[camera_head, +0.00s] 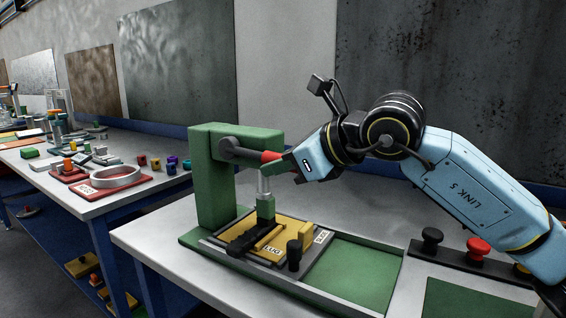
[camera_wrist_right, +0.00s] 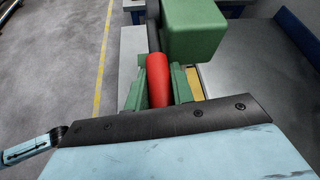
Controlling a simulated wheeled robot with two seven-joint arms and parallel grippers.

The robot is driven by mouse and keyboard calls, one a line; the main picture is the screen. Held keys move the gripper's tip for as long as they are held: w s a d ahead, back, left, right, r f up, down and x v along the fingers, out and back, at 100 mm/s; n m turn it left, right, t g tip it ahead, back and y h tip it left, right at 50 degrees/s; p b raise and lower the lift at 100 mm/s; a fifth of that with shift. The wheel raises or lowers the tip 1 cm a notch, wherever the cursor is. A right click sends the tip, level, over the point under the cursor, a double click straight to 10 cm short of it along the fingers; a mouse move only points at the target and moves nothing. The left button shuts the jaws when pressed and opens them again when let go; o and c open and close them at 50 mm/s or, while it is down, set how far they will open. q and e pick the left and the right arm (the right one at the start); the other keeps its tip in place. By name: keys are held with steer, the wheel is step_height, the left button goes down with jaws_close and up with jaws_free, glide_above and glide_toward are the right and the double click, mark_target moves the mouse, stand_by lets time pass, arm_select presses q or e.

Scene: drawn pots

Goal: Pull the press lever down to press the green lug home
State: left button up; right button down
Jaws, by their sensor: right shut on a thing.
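The green press (camera_head: 217,180) stands on the bench, with a dark lever arm (camera_head: 238,149) ending in a red grip (camera_head: 268,156). The lever lies close to level. My right gripper (camera_head: 281,163) is shut on the red grip; the wrist view shows the red grip (camera_wrist_right: 157,75) between its green fingers. A pale ram (camera_head: 264,186) points down over the green lug (camera_head: 265,207), which stands upright on the yellow plate (camera_head: 285,232). Whether ram and lug touch, and how deep the lug sits, I cannot tell. My left gripper is not in view.
A black knob (camera_head: 294,254) stands on the fixture in front of the yellow plate. A green recessed tray (camera_head: 352,272) lies right of it. Black and red buttons (camera_head: 478,248) sit at the right. Another bench (camera_head: 85,185) with small parts stands at the left.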

steer(key=shift+a+f, duration=0.15)
steer(key=shift+f, duration=0.2)
steer(key=c, duration=1.5)
jaws_free()
steer(key=shift+a, duration=0.1)
steer(key=o, duration=0.3)
steer(key=shift+w+a, duration=0.1)
steer(key=shift+d+r, duration=0.25)
steer(key=shift+d, duration=0.05)
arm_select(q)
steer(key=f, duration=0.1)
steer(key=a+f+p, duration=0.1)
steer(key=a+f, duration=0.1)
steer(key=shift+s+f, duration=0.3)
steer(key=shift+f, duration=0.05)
arm_select(e)
steer(key=v, duration=1.3)
arm_select(q)
steer(key=shift+p, duration=0.4)
arm_select(e)
steer(key=shift+r, duration=0.2)
